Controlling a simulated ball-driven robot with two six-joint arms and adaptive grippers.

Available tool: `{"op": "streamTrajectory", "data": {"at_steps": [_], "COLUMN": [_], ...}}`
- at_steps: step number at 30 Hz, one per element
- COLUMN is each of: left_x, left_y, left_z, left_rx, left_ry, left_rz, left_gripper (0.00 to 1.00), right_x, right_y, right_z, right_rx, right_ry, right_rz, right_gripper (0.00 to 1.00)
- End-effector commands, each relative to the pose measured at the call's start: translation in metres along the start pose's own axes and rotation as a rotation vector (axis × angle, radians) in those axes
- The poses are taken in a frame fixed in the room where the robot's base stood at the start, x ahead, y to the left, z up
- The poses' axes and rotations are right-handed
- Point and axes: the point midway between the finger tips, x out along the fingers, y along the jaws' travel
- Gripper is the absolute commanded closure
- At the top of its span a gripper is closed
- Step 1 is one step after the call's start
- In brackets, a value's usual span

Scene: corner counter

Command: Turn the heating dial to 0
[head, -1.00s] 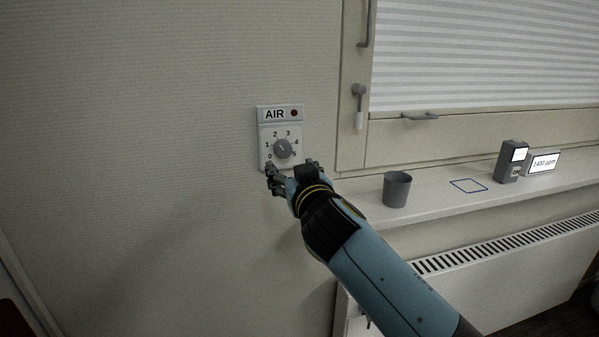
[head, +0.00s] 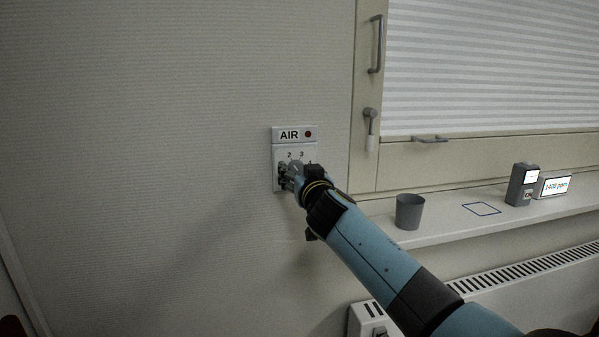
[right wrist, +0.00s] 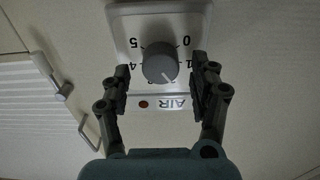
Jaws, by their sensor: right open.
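A white wall panel marked AIR (head: 289,135) carries a round grey dial (right wrist: 160,64) with numbers 0 to 5; no heating label shows on it. The right wrist view shows it upside down, the dial's pointer line toward about 2. My right gripper (right wrist: 161,82) is open, with one finger on each side of the dial; I cannot tell if they touch it. In the head view the right gripper (head: 297,173) covers the lower part of the panel. A dark round part at the radiator's near end (head: 379,331) is cut off by the frame's bottom edge. My left gripper is out of view.
The window sill (head: 440,226) right of the panel bears a grey cup (head: 409,212), a blue square outline (head: 481,209), a small grey device (head: 520,184) and a 1400 ppm display (head: 553,186). A white radiator (head: 535,300) stands below. The wall left of the panel is clear.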

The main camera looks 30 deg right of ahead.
Motion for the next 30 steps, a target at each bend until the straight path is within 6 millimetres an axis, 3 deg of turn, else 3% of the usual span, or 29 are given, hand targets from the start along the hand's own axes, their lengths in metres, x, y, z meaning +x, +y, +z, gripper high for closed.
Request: {"op": "streamTrajectory", "data": {"at_steps": [11, 24, 30], "left_x": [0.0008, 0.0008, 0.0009], "left_y": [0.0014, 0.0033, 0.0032], "left_z": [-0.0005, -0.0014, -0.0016], "left_rx": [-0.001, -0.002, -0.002], "left_ry": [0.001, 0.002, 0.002], "left_rz": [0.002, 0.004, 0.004], "left_gripper": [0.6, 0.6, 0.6], "right_x": [0.0092, 0.0089, 0.0088], "right_y": [-0.0001, -0.0002, -0.0003], "right_z": [0.0002, 0.0002, 0.0003], "right_rx": [0.0, 0.0, -0.002], "right_ry": [0.0, 0.0, -0.001], "right_rz": [-0.001, -0.001, -0.001], "right_gripper": [0.38, 0.93, 0.94]}}
